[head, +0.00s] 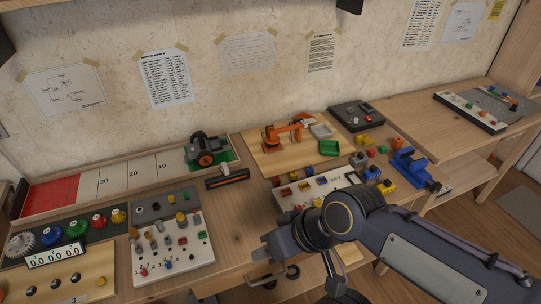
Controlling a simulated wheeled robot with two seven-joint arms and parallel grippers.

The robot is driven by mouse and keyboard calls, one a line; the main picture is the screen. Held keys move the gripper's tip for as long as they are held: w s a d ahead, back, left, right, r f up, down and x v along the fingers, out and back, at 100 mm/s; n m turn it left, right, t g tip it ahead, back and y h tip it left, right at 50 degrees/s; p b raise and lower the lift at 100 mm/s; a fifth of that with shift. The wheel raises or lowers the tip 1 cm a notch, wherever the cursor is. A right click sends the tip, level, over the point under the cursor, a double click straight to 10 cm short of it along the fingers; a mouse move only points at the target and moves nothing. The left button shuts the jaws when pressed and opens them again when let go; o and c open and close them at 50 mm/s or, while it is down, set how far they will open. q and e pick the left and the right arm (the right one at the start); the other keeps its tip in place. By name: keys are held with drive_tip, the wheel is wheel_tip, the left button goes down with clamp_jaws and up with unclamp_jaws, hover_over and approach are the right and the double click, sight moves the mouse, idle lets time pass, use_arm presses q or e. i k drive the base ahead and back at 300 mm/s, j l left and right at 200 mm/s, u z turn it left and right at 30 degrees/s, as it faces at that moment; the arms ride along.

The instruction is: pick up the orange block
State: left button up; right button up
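A small orange-red block (371,153) lies on the table right of centre, among other small coloured blocks. It is too small to make out its exact colour or shape. My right arm comes in from the right, and its gripper (268,246) is over the table's front edge, left of and nearer than the block, well apart from it. The fingers are small and dark, so whether they are open or shut is unclear. Nothing is seen held. My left gripper is not in view.
A white board (285,199) with coloured blocks lies behind my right arm. A blue device (409,166) stands to its right. A pegged board (198,252) lies left.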

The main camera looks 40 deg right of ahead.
sight(397, 144)
drive_tip(key=z, duration=2.3)
